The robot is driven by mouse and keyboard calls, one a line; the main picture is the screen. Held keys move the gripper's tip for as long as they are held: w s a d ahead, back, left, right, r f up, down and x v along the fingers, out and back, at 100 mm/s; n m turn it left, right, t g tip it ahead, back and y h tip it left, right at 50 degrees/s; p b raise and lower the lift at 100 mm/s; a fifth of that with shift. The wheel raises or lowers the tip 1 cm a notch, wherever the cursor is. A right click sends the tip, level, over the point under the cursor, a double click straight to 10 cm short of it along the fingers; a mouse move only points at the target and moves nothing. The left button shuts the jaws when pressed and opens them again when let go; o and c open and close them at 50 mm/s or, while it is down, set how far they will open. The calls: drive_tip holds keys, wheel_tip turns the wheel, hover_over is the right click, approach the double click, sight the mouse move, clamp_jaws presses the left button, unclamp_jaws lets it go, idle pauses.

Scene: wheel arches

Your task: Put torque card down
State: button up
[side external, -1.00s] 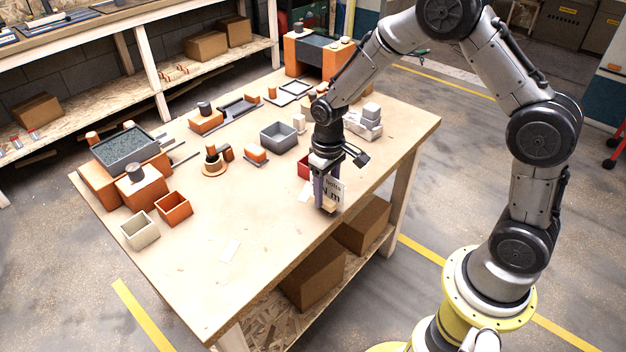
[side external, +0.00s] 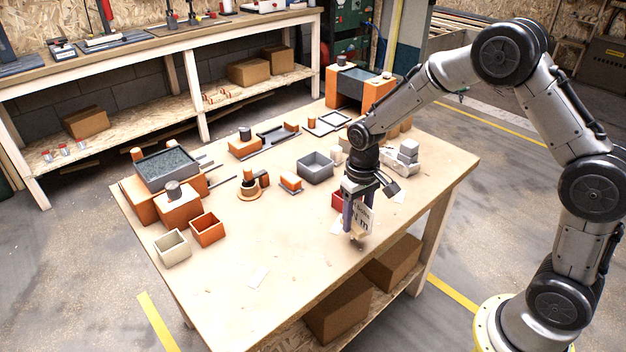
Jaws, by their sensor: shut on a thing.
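The torque card (side external: 363,222) is a small pale card with dark lettering, of which "N m" is legible. It is tilted at my gripper (side external: 353,222), near the right front part of the workbench (side external: 300,255). My gripper points down and is shut on the card, its dark fingers partly covering it. The card's lower edge is close to the bench top; I cannot tell whether it touches.
A red box (side external: 337,200) stands just left of my gripper, partly hidden. A grey bin (side external: 315,167) and white blocks (side external: 402,160) are behind. An orange bin (side external: 207,229) and cream bin (side external: 173,246) stand left.

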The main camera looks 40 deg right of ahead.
drive_tip(key=w+d+r+m, duration=0.35)
drive_tip(key=w+r, duration=0.25)
drive_tip(key=w, duration=0.4)
drive_tip(key=m, duration=0.4)
hover_over(331, 189)
drive_tip(key=shift+n, duration=0.25)
wheel_tip(331, 189, down, 5)
drive_tip(key=shift+s+r, duration=0.1)
drive_tip(key=shift+f, duration=2.9)
drive_tip(key=shift+f, duration=0.15)
drive_tip(key=o, duration=1.3)
drive_tip(key=shift+o, duration=0.2)
wheel_tip(331, 189, up, 12)
drive_tip(key=shift+r, duration=0.25)
